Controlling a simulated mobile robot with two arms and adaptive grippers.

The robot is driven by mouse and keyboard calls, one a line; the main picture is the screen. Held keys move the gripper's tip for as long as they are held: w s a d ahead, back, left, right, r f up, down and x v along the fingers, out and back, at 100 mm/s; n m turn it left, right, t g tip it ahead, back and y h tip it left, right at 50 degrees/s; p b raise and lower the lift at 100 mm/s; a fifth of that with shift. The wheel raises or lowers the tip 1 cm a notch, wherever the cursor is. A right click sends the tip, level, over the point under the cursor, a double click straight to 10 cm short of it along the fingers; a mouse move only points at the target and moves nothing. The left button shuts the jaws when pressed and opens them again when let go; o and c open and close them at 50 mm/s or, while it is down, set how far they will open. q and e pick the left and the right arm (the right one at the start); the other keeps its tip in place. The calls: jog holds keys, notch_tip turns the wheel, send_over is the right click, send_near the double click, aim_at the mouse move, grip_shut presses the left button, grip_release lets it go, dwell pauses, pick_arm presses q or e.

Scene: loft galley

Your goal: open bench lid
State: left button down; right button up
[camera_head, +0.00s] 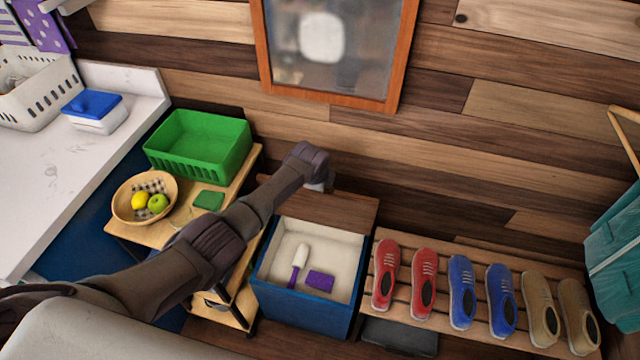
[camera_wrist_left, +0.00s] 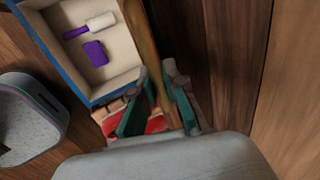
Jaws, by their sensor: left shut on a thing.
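The bench (camera_head: 305,312) is a blue box with a pale interior, in the middle of the head view. Its brown wooden lid (camera_head: 345,212) stands raised at the back, by the plank wall. My left gripper (camera_head: 325,184) is at the lid's upper edge. In the left wrist view the gripper fingers (camera_wrist_left: 159,80) are shut on the lid, which shows as a narrow wooden strip (camera_wrist_left: 141,35). Inside the bench lie a white-and-purple brush (camera_head: 299,262) and a purple block (camera_head: 320,281). My right gripper is not in view.
A slatted rack (camera_head: 400,318) with red, blue and tan shoes (camera_head: 462,290) stands right of the bench. A wooden cart with a green basket (camera_head: 200,145) and a fruit bowl (camera_head: 125,207) stands to the left. A framed mirror (camera_head: 393,70) hangs above.

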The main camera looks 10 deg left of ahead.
pick_arm(q)
jog(key=c, duration=1.2)
grip_release()
jog(key=v, duration=1.2)
jog(key=s+a+f+n+g, duration=0.1)
jog(key=s+a+f+n, duration=0.15)
jog(key=s+f, duration=0.65)
jog(key=s+a+f+n, duration=0.1)
jog(key=s+f+n, duration=0.35)
jog(key=f, duration=0.75)
jog(key=s+a+f+n+g, duration=0.1)
jog(key=s+a+f+n, duration=0.1)
jog(key=s+f, duration=0.7)
jog(key=s+a+f+n+g, duration=0.1)
jog(key=s+f+n, duration=0.2)
jog(key=s+f, duration=0.4)
jog(key=s+a+f+n+g, duration=0.1)
jog(key=s+f+n, duration=0.3)
jog(key=s, duration=2.1)
notch_tip(320, 180, down, 3)
jog(key=shift+a+f, duration=0.15)
jog(key=shift+a, duration=0.15)
